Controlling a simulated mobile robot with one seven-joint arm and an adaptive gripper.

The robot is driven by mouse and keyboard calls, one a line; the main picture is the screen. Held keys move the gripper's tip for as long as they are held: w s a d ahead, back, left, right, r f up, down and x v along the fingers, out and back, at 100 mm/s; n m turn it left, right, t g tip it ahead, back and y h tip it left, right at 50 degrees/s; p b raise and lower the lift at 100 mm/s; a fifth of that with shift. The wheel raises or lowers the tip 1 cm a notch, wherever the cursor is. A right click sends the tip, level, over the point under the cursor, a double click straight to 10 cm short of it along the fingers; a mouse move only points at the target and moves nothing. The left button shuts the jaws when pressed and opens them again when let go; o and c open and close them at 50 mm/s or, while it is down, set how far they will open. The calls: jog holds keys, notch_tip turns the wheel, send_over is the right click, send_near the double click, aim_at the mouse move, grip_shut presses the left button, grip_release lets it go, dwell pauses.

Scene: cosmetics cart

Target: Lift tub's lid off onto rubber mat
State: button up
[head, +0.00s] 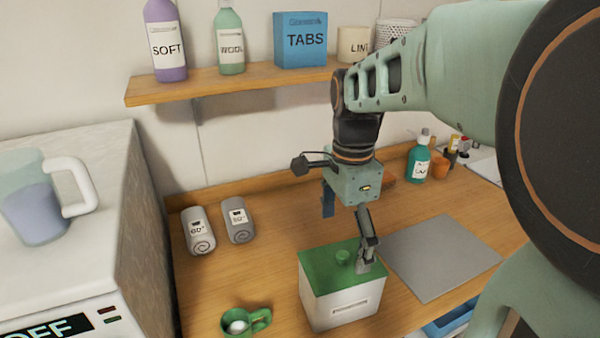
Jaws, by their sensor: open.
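The tub (340,305) is a white box with a label on its front, standing on the wooden counter. The rubber mat (440,257) is a flat grey sheet lying bare on the counter, right of the tub. My gripper (347,238) is open above the tub. One finger shows close to the knob's right side, over the lid; the other is farther back and left. I cannot tell whether the finger touches the lid.
Two rolled grey towels (198,231) lie at the back left. A green cup (240,322) stands front left of the tub. A washing machine (60,230) with a jug (38,200) borders the left. A teal bottle (419,163) stands behind the mat. A shelf (230,83) hangs above.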

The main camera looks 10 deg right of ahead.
aim_at(343, 254)
notch_tip(343, 254, down, 4)
jog(key=shift+d+f, duration=0.15)
jog(key=shift+f, duration=0.1)
jog(key=shift+c, duration=0.3)
jog(key=c, duration=1.4)
jog(key=shift+s, duration=0.1)
jog(key=shift+c, duration=0.4)
